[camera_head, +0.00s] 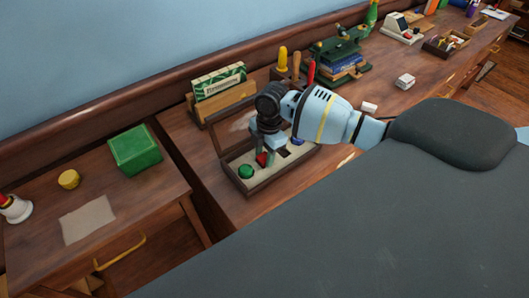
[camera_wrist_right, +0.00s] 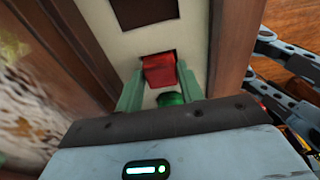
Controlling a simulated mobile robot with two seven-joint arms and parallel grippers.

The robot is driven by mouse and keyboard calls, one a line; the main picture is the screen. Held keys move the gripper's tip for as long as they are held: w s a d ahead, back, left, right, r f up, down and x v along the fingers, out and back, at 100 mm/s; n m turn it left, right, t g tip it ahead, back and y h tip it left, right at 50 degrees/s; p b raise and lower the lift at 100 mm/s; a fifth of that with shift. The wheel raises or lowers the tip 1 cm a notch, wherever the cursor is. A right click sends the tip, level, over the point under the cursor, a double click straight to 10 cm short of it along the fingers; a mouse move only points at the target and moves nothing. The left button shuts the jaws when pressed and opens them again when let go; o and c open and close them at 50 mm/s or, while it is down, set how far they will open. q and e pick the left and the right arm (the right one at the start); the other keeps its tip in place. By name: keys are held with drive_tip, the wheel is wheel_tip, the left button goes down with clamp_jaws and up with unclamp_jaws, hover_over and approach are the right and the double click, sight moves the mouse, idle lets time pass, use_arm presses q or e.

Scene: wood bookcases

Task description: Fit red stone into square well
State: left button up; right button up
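The red stone (camera_head: 262,159) is at the shallow wooden box with a pale panel (camera_head: 237,160). In the right wrist view the red stone (camera_wrist_right: 160,70) sits slightly tilted over a dark opening, and its lower end is hidden. My right gripper (camera_head: 265,152) points down over the box. Its green fingers (camera_wrist_right: 158,85) close on both sides of the red stone. A dark square well (camera_wrist_right: 145,12) is empty beyond it; it also shows in the head view (camera_head: 284,151). A green round stone (camera_head: 246,171) sits at the box's near left end.
A blue piece (camera_head: 298,141) is at the box's right end. The raised lid (camera_head: 235,131) stands behind. A green-and-white carton (camera_head: 218,80) and a green machine (camera_head: 338,52) are farther back. A green block (camera_head: 134,150) lies on the left desk. Desk right of the box is mostly clear.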

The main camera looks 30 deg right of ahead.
drive_tip(key=shift+o, duration=1.4)
drive_tip(key=shift+s, duration=0.1)
drive_tip(key=shift+r, duration=0.25)
use_arm(q)
drive_tip(key=shift+w+a+r+p, duration=0.15)
drive_tip(key=shift+w+r+p, duration=0.2)
drive_tip(key=shift+w+r, duration=0.05)
use_arm(e)
wheel_tip(320, 180, up, 12)
drive_tip(key=d, duration=0.1)
drive_tip(key=shift+d, duration=0.2)
drive_tip(key=shift+f, duration=0.2)
